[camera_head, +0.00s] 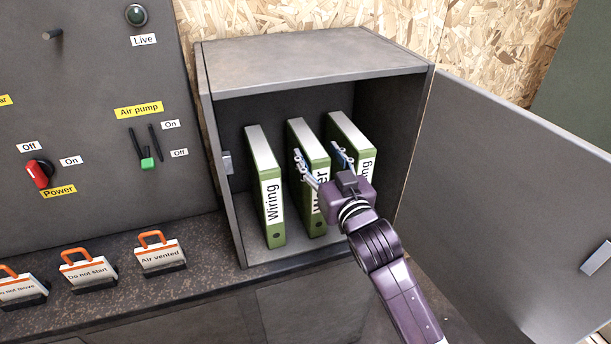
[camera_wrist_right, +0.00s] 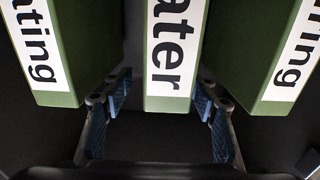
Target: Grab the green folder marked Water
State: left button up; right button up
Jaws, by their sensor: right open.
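The green folder marked Water (camera_head: 312,143) stands upright in the middle of three green folders inside the open grey cabinet. Part of its white label is hidden behind my gripper; in the right wrist view the folder (camera_wrist_right: 171,55) shows the letters "ater". My right gripper (camera_head: 321,160) is open, its fingers on either side of the middle folder's spine. In the right wrist view the fingertips (camera_wrist_right: 162,95) are at the folder's two sides, with small gaps visible. My left gripper is not in view.
The Wiring folder (camera_head: 268,185) stands to the left, and another green folder (camera_head: 352,140), its label ending in "ating" in the wrist view, stands to the right. The cabinet door (camera_head: 510,190) is swung open at right. Lockout tags (camera_head: 160,258) sit on the counter at left.

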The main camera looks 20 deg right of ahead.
aim_at(307, 137)
jog(key=w, duration=0.4)
jog(key=w+a+p, duration=0.1)
jog(key=w, duration=0.1)
jog(key=shift+r, duration=0.15)
grip_shut()
jog(key=shift+r, duration=0.1)
dwell(0.4)
